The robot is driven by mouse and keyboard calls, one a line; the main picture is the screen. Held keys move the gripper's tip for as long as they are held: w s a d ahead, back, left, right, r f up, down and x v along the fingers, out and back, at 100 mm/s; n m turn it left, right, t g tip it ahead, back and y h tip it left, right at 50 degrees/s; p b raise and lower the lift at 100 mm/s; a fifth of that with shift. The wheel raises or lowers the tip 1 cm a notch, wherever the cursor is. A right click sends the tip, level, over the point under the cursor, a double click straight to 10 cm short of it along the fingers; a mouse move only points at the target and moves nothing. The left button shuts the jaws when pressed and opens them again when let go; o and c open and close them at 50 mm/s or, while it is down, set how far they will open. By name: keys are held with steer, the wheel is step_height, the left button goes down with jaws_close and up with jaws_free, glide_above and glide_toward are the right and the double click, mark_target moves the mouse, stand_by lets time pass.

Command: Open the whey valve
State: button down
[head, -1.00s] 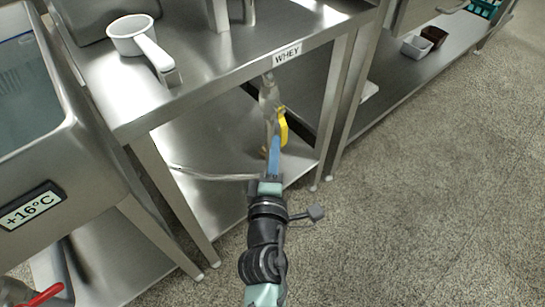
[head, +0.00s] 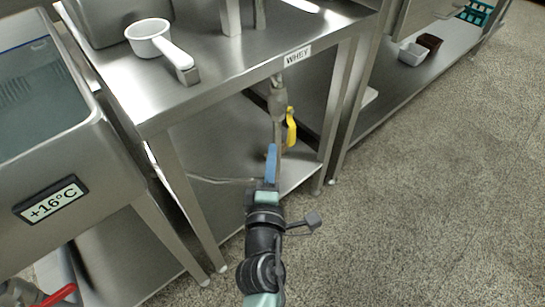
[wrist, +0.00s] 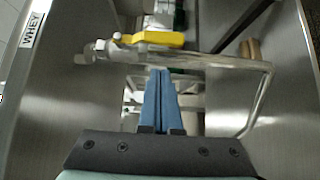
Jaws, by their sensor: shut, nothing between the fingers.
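The whey valve's yellow handle (head: 291,127) hangs down beside a vertical steel pipe under the table edge marked with the WHEY label (head: 297,56). The valve body (head: 278,103) is on that pipe. In the wrist view the yellow handle (wrist: 158,39) lies across the picture near the top, above the fingertips. My gripper (head: 272,150) has blue fingers, shut and empty, pointing up towards the valve. The fingertips also show in the wrist view (wrist: 160,73). They look close to the pipe, apart from the handle. The exact gap cannot be told.
The steel table (head: 215,75) bears a white scoop (head: 152,40). Its legs and lower shelf (head: 215,150) surround the space around my gripper. A sink with a +16°C display (head: 50,199) and a red handle (head: 58,295) are at left. The floor at right is clear.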

steer(key=s+a, duration=0.2)
steer(key=s, duration=0.8)
steer(key=shift+r, duration=0.2)
